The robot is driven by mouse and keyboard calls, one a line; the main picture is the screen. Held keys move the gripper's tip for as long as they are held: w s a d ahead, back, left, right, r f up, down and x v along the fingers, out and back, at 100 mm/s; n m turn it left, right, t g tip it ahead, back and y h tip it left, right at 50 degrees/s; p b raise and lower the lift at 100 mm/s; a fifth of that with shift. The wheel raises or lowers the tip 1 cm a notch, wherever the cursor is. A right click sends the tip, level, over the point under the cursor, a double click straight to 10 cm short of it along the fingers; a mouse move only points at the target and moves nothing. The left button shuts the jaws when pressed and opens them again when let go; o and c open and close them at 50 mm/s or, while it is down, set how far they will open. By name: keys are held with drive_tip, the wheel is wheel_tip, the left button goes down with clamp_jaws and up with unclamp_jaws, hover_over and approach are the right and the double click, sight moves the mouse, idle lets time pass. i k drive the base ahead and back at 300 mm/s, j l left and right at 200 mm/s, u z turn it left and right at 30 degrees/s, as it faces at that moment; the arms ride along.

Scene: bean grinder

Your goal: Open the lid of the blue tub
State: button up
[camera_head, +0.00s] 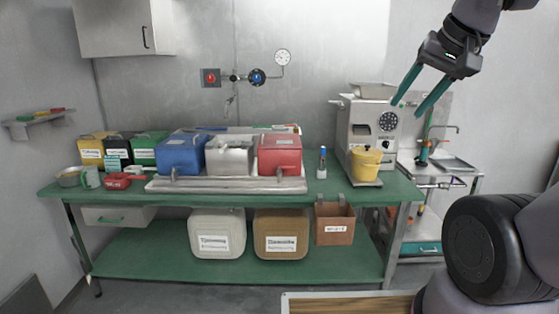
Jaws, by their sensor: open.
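The blue tub (183,156) stands at the left end of a row of three tubs on a pale tray (226,186) on the green table. Its blue lid (184,141) appears shut and slopes toward the front. A grey tap or handle sticks out low on its front. My gripper (413,109) is open and empty, with two teal fingers pointing down and left. It shows at the upper right, in front of the grinder and well to the right of the blue tub and above it.
A white tub (230,158) and a red tub (279,156) stand right of the blue one. Yellow, black and green boxes (148,148) stand to its left. A red scoop (118,181) and mug lie front left. The grinder (366,128) holds a yellow cup (366,162). Wall pipes and a gauge (282,57) are behind.

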sight(176, 141)
drive_tip(key=i+j+u, duration=0.1)
drive_tip(key=i+j, duration=0.3)
drive_tip(key=i+j+u, duration=0.15)
drive_tip(key=i+j, duration=0.2)
drive_tip(key=i+j+u, duration=0.1)
drive_tip(key=i+j, duration=0.2)
drive_tip(key=i, duration=0.25)
drive_tip(key=i+j+u, duration=0.15)
drive_tip(key=i, duration=0.3)
drive_tip(key=i+j+u, duration=0.1)
drive_tip(key=i+j, duration=0.2)
drive_tip(key=i, duration=0.15)
